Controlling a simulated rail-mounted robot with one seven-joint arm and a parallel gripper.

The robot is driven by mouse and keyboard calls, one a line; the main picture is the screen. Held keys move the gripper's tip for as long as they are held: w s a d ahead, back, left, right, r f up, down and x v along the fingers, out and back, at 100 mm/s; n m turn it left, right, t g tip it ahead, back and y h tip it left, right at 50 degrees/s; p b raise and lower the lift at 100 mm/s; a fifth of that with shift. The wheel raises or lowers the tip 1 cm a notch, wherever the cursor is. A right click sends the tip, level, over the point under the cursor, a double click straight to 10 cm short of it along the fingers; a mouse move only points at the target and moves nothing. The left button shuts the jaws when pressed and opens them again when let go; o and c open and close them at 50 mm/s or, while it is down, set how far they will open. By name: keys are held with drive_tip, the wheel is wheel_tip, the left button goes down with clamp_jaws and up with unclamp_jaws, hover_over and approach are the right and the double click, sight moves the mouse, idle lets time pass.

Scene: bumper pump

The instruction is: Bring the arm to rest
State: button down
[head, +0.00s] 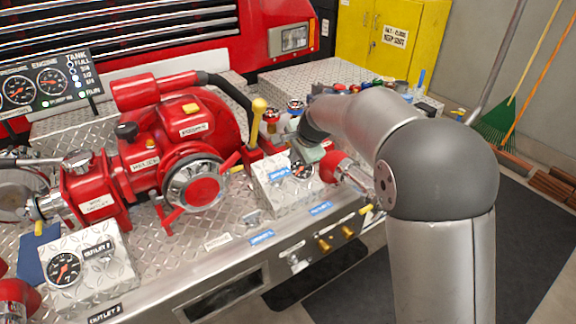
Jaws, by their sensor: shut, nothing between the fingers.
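My arm comes up from the bottom right, bends at a dark grey elbow and reaches left over the bumper deck. My gripper (303,162) is small in the head view, low over the gauge box (276,197) at the deck's right part. It is shut and holds nothing that I can see. Its fingertips are partly hard to make out against the gauge behind them. I cannot tell whether they touch the box.
A red pump (150,150) fills the deck's left and middle. A yellow-knobbed lever (259,110) and a red outlet fitting (345,172) stand close to my gripper. Another gauge box (80,265) is at lower left.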

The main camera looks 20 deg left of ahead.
drive_tip(key=s+d+r+n+g+h, duration=0.1)
drive_tip(key=s+d+n, duration=0.1)
drive_tip(key=s+d, duration=0.5)
drive_tip(key=s+d+r+n+h, duration=0.15)
drive_tip(key=s+d, duration=0.25)
drive_tip(key=d, duration=0.8)
drive_tip(key=s+d+f+n+g+h, duration=0.1)
drive_tip(key=s+d+f+n, duration=0.1)
drive_tip(key=s+d, duration=0.5)
drive_tip(key=s+d+f+n+g+h, duration=0.1)
drive_tip(key=s+d+f+n, duration=0.1)
drive_tip(key=s+d, duration=0.6)
drive_tip(key=s+f, duration=0.1)
drive_tip(key=s, duration=0.6)
drive_tip(key=shift+s+f+g, duration=0.25)
drive_tip(key=shift+f+g, duration=0.05)
drive_tip(key=shift+f, duration=0.1)
drive_tip(key=shift+d+n, duration=0.1)
drive_tip(key=shift+n, duration=0.15)
